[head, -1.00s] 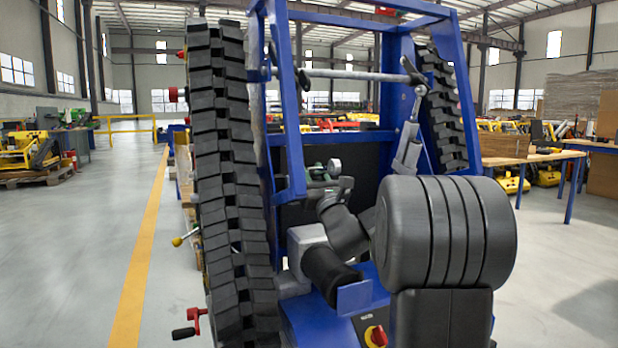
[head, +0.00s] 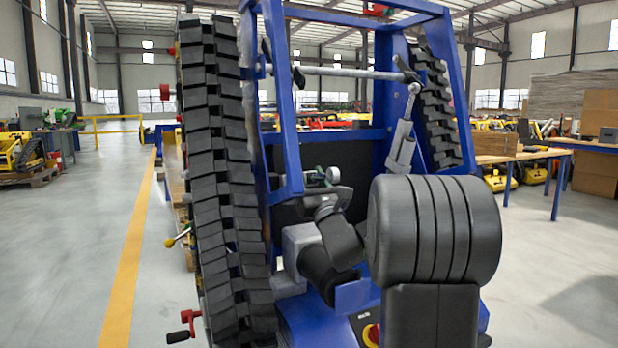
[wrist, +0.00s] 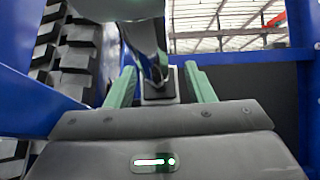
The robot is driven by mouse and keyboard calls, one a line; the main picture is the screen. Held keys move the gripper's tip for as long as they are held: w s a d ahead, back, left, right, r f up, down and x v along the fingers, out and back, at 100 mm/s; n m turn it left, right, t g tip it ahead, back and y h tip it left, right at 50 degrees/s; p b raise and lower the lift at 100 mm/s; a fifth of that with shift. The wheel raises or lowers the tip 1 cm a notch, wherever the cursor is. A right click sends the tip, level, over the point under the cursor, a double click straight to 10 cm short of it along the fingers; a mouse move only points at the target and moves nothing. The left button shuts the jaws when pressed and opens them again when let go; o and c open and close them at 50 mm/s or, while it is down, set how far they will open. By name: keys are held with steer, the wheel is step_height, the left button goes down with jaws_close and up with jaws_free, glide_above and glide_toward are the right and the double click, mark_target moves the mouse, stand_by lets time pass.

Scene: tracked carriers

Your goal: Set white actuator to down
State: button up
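My gripper (head: 318,176) is inside the blue frame in the head view, partly hidden behind my arm. In the wrist view its two green fingers (wrist: 160,82) stand apart, open. A dark part with a pale base shows between them, and a smooth grey curved piece (wrist: 140,35) comes down from above; I cannot tell whether the fingers touch either. A light grey cylinder-like part (head: 402,148), possibly the white actuator, slants on the frame's right side in the head view, right of my gripper. I cannot tell its setting.
The blue frame (head: 289,110) carries a black track (head: 215,165) at left and another (head: 435,105) at right. A grey bar (head: 340,72) crosses above. A red crank (head: 186,325) and a yellow-knobbed lever (head: 175,238) stick out left. Open floor lies left.

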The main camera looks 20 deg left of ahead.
stand_by(0.3)
steer(key=p+v, duration=0.2)
steer(key=v, duration=1.1)
steer(key=shift+s+d+f, duration=0.15)
steer(key=shift+s+d, duration=0.05)
steer(key=shift+d, duration=0.15)
